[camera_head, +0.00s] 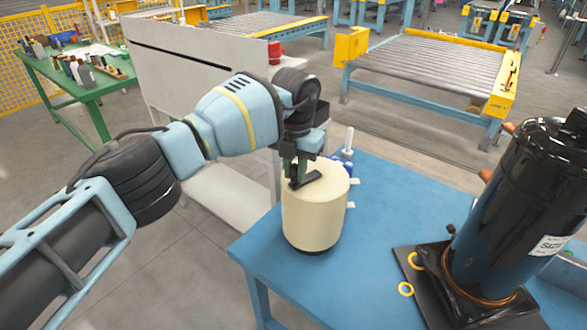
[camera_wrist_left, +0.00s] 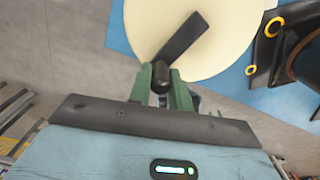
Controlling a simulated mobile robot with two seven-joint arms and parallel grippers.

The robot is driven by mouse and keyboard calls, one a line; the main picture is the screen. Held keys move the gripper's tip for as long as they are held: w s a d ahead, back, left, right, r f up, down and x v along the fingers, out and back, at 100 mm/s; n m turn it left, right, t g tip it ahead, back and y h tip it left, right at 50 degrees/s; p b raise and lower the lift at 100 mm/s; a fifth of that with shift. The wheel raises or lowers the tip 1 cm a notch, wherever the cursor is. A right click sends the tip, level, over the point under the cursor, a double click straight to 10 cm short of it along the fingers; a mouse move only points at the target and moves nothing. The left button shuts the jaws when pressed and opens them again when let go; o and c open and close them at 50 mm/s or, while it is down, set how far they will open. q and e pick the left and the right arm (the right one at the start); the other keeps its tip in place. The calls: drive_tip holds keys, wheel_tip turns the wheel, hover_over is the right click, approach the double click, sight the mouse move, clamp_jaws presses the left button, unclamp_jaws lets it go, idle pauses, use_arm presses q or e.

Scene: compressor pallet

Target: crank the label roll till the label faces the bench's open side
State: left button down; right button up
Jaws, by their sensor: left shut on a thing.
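The cream label roll (camera_head: 314,215) stands upright near the left end of the blue bench (camera_head: 395,200). A black crank arm lies across its top, and in the left wrist view the crank (camera_wrist_left: 185,38) runs from the roll (camera_wrist_left: 150,25) to a dark knob (camera_wrist_left: 160,77). My left gripper (camera_head: 301,172) is above the roll's near top edge. In the left wrist view the gripper (camera_wrist_left: 160,80) has its green fingers shut on the crank knob. No printed label shows on the visible side of the roll. My right gripper is not in view.
A black compressor (camera_head: 525,200) with a white label stands on a dark plate to the right on the bench. A blue item with a white upright post (camera_head: 348,143) sits just behind the roll. A pale panel (camera_head: 190,75) stands behind my left arm.

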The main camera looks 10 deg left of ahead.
use_arm(q)
drive_tip(key=c, duration=1.4)
unclamp_jaws()
drive_tip(key=shift+o, duration=0.6)
wheel_tip(320, 180, up, 6)
drive_tip(key=shift+d+r, duration=0.1)
drive_tip(key=shift+r, duration=0.8)
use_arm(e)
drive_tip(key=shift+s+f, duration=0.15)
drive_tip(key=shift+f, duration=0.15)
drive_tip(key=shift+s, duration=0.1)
